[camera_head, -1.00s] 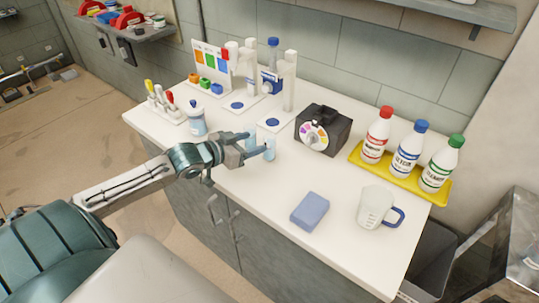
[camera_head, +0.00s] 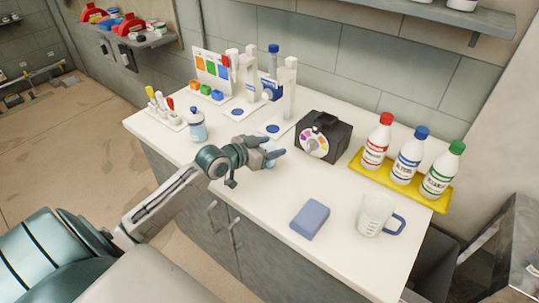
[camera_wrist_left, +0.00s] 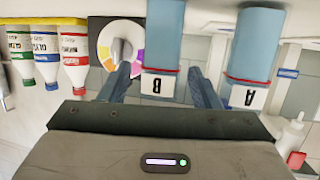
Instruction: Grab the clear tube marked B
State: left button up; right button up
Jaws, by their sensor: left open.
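The tube marked B (camera_wrist_left: 162,40) shows in the left wrist view, pale blue with a red line and a white label with an upside-down B. The tube marked A (camera_wrist_left: 257,45) stands to its right in that view, with a matching label. My left gripper (camera_wrist_left: 161,74) is open, its fingers on either side of tube B in this view; I cannot tell whether they touch it. In the head view my left gripper (camera_head: 278,155) is low over the counter and mostly hides the tubes. My right gripper is not in view.
A black box with a coloured dial (camera_head: 322,137) stands just beyond the gripper. A blue block (camera_head: 310,218) and a jug (camera_head: 374,214) are on the front right of the white counter (camera_head: 270,205). A yellow tray (camera_head: 399,179) holds bottles. A small bottle (camera_head: 197,125) is at left.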

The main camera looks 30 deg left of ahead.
pick_arm(q)
jog(key=c, duration=1.1)
jog(key=shift+r, duration=0.1)
